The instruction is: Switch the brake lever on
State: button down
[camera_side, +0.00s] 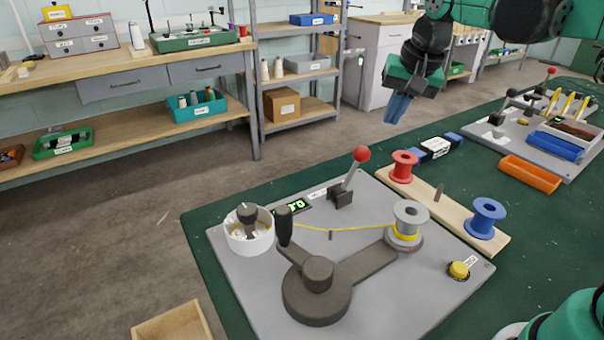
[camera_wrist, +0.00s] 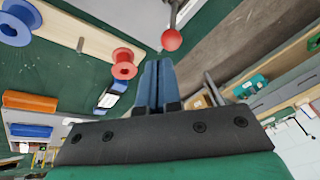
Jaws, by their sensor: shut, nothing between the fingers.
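The brake lever (camera_side: 351,173) is a metal rod with a red ball knob on a dark base, standing on the grey machine plate (camera_side: 385,304). In the side view it leans up and to the right. Its red knob (camera_wrist: 172,40) shows in the wrist view ahead of the fingertips, a little to the right. My gripper (camera_side: 394,115) hangs above and beyond the lever, apart from it. Its blue fingers (camera_wrist: 157,75) are together with nothing between them.
A wooden strip (camera_side: 426,197) holds a red spool (camera_side: 402,167) and a blue spool (camera_side: 483,218) right of the lever. A yellow thread (camera_side: 345,229) runs from a grey spool (camera_side: 409,216) towards a white cup (camera_side: 249,240). A dark crank (camera_side: 317,291) stands in front.

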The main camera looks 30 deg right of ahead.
aim_at(350, 175)
jog(key=w+d+f+m+g, duration=0.1)
jog(key=w+d+m+g, duration=0.2)
jog(key=w+d+m, duration=0.3)
jog(key=shift+w+d+m, duration=0.35)
jog(key=shift+d+m, duration=0.1)
jog(key=shift+m, duration=0.45)
jog(key=shift+f, duration=0.2)
jog(key=f, duration=1)
jog(key=shift+w, duration=0.35)
jog(key=shift+s+a+r, duration=0.15)
jog(key=shift+a+r, duration=0.1)
jog(key=shift+a, duration=0.35)
jog(key=shift+s+a+r, duration=0.1)
jog(key=shift+a+r, duration=0.15)
jog(key=shift+a, duration=0.4)
jog(key=shift+s+a+r, duration=0.15)
jog(key=shift+a+r, duration=0.1)
jog(key=shift+a, duration=0.35)
jog(key=shift+a+r, duration=0.2)
jog(key=shift+a, duration=0.1)
